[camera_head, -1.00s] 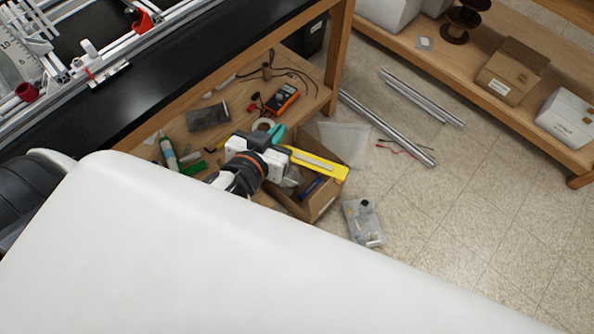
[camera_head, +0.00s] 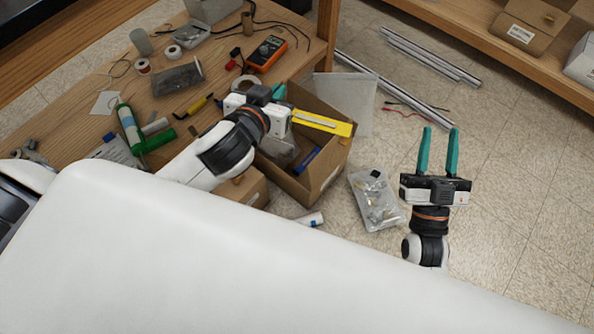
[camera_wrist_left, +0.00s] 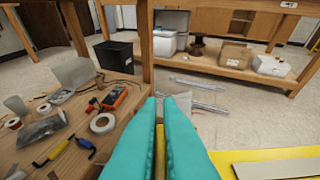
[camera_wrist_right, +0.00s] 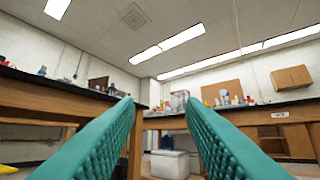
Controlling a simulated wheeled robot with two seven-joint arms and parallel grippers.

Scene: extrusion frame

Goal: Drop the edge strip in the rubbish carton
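The edge strip (camera_head: 338,127) is a flat yellow piece with a pale band along it. My left gripper (camera_head: 279,94) is shut on it above the carton; in the left wrist view a bit of yellow shows between its teal fingers (camera_wrist_left: 166,105), and the strip (camera_wrist_left: 284,166) extends to the lower right. The rubbish carton (camera_head: 326,178) is an open brown cardboard box, directly below the strip, with a blue item and a clear bag inside. The strip and gripper hide part of its opening. My right gripper (camera_head: 440,145) is open and empty, to the right of the carton.
A wooden shelf (camera_head: 98,88) at left holds tape rolls, a multimeter (camera_head: 267,53), a green tube and tools. A clear parts bag (camera_head: 376,200) lies right of the carton. Metal extrusions (camera_head: 430,58) lie on the floor behind.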

